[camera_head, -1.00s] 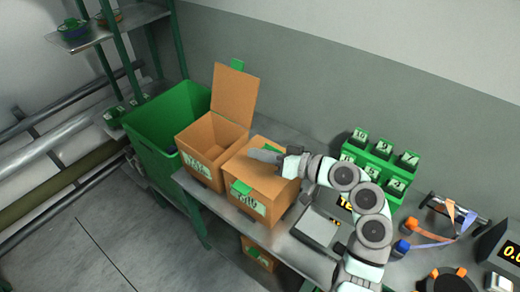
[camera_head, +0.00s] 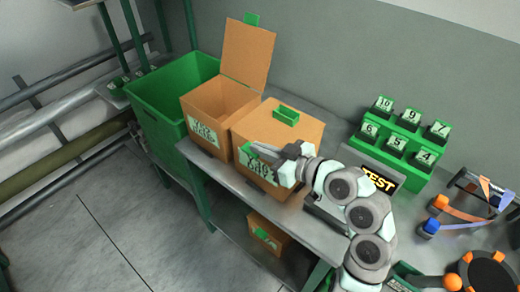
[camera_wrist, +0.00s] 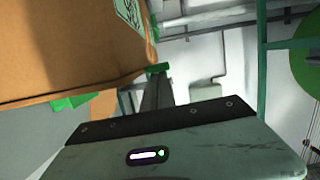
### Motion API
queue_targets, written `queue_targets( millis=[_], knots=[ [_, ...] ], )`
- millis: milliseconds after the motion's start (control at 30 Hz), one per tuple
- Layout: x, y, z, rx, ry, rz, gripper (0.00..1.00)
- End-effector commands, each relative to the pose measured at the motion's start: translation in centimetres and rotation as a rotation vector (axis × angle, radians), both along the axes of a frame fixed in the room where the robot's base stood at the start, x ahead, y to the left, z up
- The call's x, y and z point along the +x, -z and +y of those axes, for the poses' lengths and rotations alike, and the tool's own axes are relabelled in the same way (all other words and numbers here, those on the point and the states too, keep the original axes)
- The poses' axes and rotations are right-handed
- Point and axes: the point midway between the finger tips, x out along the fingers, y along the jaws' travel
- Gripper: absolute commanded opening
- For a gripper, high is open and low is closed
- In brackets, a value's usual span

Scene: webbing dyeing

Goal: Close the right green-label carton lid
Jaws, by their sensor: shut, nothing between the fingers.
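The right carton (camera_head: 241,158) is orange-brown with a green-edged white label on its front. Its lid (camera_head: 262,128) lies down over the top; I cannot tell whether it is fully flush. A green tab (camera_head: 246,154) shows at the lid's front edge. My gripper (camera_head: 256,149) is shut and empty, beside this tab at the upper front of the carton. In the wrist view the carton (camera_wrist: 60,45) fills the upper left, and the dark fingers (camera_wrist: 157,88) point at its edge, with green at their tip. Whether they touch the tab is unclear.
The left carton (camera_head: 190,106) stands beside it, its lid (camera_head: 247,55) upright. A green block (camera_head: 286,115) sits on the right carton's top. A green bin (camera_head: 148,104) is at far left.

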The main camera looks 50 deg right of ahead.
Motion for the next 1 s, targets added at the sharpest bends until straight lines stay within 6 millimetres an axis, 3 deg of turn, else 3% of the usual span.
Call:
queue_targets(
  millis=[500, 633, 767, 1000],
  knots=[
    [0.0, 0.4, -0.1, 0.001, 0.002, 0.012, 0.00],
    [0.1, -1.2, 0.1, -0.001, -0.002, 0.008, 0.00],
    [0.4, -4.4, 0.5, -0.005, -0.009, 0.000, 0.00],
    [-4.8, -5.3, 0.2, -0.002, -0.004, 0.000, 0.00]
  ],
)
